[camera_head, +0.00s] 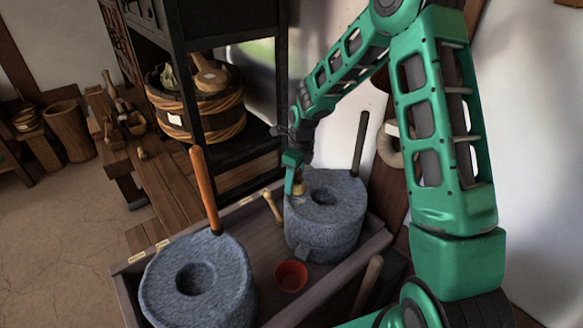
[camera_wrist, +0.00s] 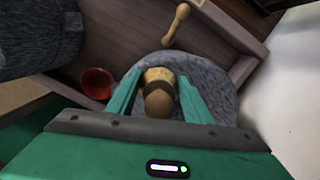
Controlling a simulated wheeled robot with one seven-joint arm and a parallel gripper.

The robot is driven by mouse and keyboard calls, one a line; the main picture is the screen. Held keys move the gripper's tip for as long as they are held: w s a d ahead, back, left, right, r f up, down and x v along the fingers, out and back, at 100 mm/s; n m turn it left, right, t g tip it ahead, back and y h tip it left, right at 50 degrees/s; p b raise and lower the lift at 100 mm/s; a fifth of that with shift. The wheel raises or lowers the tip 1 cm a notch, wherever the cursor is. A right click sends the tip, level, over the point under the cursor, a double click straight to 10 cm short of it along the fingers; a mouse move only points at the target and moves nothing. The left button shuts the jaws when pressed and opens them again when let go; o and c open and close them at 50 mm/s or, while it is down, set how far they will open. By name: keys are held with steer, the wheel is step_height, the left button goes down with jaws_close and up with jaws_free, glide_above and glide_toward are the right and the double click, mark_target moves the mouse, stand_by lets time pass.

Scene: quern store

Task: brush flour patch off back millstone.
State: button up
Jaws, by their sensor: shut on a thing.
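The back millstone (camera_head: 335,222) is a grey round stone with a central hole and an upright dark handle. It also lies under my gripper in the wrist view (camera_wrist: 215,83). My gripper (camera_head: 296,182) is over its left edge, shut on a small brush (camera_head: 299,189). In the wrist view the brush's round wooden knob (camera_wrist: 158,103) and tan head sit between the two green fingers. The brush head is at or just above the stone top; I cannot tell if it touches. I cannot make out the flour patch for certain; the gripper and brush hide part of the stone.
The front millstone (camera_head: 238,272) with an orange handle stands in the same wooden trough (camera_head: 262,225). A red bowl (camera_head: 291,276) and a small wooden dumbbell-shaped tool (camera_head: 272,206) lie between the stones. A dark shelf frame (camera_head: 187,75) with a wooden tub (camera_head: 215,118) stands behind.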

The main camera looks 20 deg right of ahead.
steer(key=shift+r, duration=2.7)
